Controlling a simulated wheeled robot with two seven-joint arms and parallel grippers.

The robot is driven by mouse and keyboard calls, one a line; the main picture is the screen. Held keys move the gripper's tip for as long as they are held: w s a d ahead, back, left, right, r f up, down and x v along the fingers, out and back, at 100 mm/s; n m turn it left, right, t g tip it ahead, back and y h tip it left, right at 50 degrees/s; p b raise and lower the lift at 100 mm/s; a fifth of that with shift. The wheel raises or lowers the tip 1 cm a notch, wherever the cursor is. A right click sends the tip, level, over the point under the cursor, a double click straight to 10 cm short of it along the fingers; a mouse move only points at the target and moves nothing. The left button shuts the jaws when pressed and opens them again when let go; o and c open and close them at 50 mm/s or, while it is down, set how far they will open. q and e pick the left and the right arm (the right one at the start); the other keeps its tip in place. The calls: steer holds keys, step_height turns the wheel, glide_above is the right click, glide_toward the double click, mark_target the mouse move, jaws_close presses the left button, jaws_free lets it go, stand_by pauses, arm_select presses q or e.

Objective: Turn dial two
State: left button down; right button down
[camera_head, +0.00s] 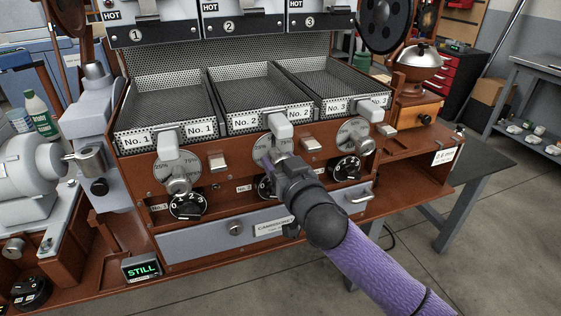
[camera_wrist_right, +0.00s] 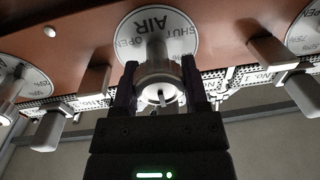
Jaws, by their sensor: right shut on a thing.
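The middle station of the roaster has an air plate (camera_wrist_right: 185,28) marked SHUT, AIR and OPEN, with a round metal knob (camera_wrist_right: 156,70) on it. My right gripper (camera_head: 276,160) reaches in from the lower right. In the wrist view its fingers (camera_wrist_right: 158,82) stand on either side of the knob and are shut on it. The black dial (camera_head: 264,187) of the middle station, beside a small number label, is mostly hidden behind my gripper. Black dials also show at the left station (camera_head: 188,206) and the right station (camera_head: 346,168). My left gripper is not in view.
Mesh trays (camera_head: 165,105) lie above the panel, with grey handles and tabs jutting out nearby. A grey drawer (camera_head: 205,240) runs below the dials. A display reading STILL (camera_head: 142,269) stands at the lower left. Open floor lies at the lower right.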

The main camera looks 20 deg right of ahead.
steer(key=shift+r+n+p, duration=0.25)
steer(key=shift+n+p, duration=0.7)
steer(key=shift+n, duration=0.05)
steer(key=n+p, duration=0.2)
steer(key=shift+n, duration=0.3)
steer(key=n+p, duration=0.2)
steer(key=n, duration=0.1)
steer(key=shift+n, duration=0.3)
steer(key=n+p, duration=0.1)
steer(key=n, duration=0.2)
steer(key=shift+f+g+h+p, duration=0.1)
steer(key=shift+g+h+p, duration=0.2)
steer(key=n+p, duration=0.1)
steer(key=n, duration=0.4)
steer(key=shift+n+h, duration=0.3)
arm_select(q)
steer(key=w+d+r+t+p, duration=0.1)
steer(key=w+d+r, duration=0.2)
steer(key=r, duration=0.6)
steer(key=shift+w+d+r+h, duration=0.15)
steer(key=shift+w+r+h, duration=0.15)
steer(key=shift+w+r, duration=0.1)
arm_select(e)
steer(key=n, duration=0.5)
steer(key=shift+f+n+h, duration=0.15)
steer(key=shift+n+h, duration=0.15)
steer(key=shift+n, duration=0.1)
